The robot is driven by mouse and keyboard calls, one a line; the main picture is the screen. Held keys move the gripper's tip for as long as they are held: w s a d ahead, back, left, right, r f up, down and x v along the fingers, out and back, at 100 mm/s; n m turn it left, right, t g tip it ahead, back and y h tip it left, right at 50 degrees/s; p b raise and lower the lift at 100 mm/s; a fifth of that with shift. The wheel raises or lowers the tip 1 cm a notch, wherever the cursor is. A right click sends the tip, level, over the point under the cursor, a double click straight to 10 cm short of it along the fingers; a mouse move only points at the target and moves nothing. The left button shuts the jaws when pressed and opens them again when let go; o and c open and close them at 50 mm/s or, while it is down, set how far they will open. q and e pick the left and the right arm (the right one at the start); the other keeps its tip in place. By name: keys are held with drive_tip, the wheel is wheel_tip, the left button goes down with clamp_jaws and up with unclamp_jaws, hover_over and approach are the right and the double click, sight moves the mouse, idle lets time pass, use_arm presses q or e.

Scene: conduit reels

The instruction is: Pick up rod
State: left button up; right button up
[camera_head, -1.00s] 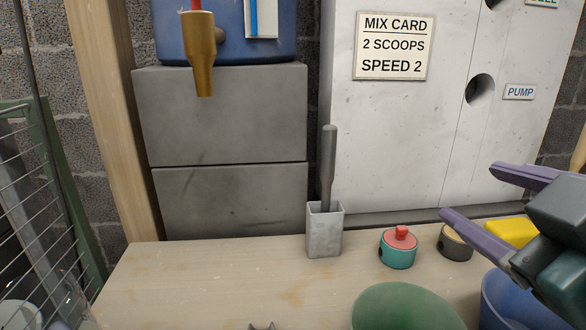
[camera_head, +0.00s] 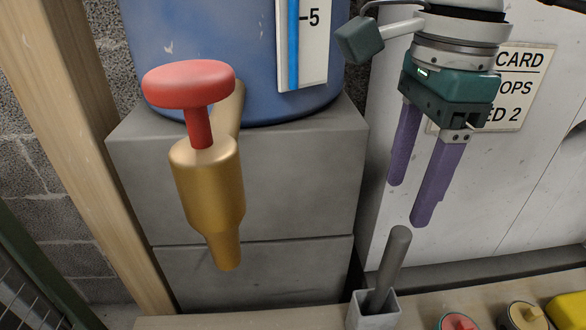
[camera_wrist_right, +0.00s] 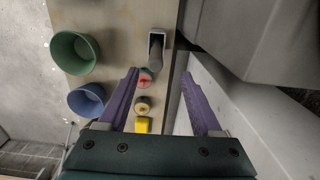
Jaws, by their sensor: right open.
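The grey rod (camera_head: 392,262) stands tilted in a square grey holder (camera_head: 373,312) at the bottom of the head view. In the right wrist view the rod (camera_wrist_right: 155,65) shows just beyond my fingers, in its holder (camera_wrist_right: 157,35). My right gripper (camera_head: 409,205) is open, with two purple fingers pointing down. It hangs above the rod's top end, apart from it, with nothing between the fingers. My left gripper is not in view.
A brass tap with a red knob (camera_head: 190,85) sticks out from a blue tank (camera_head: 225,40) on grey blocks (camera_head: 285,180). A green bowl (camera_wrist_right: 75,52), a blue bowl (camera_wrist_right: 87,101) and a yellow block (camera_wrist_right: 142,125) are on the bench. A white panel stands behind.

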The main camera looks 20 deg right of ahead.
sight(396, 248)
drive_tip(key=f, duration=0.4)
drive_tip(key=shift+s+d, duration=0.25)
drive_tip(key=shift+s, duration=0.1)
wheel_tip(396, 248, down, 6)
drive_tip(key=shift+a+b, duration=0.1)
drive_tip(key=shift+b, duration=0.35)
clamp_jaws()
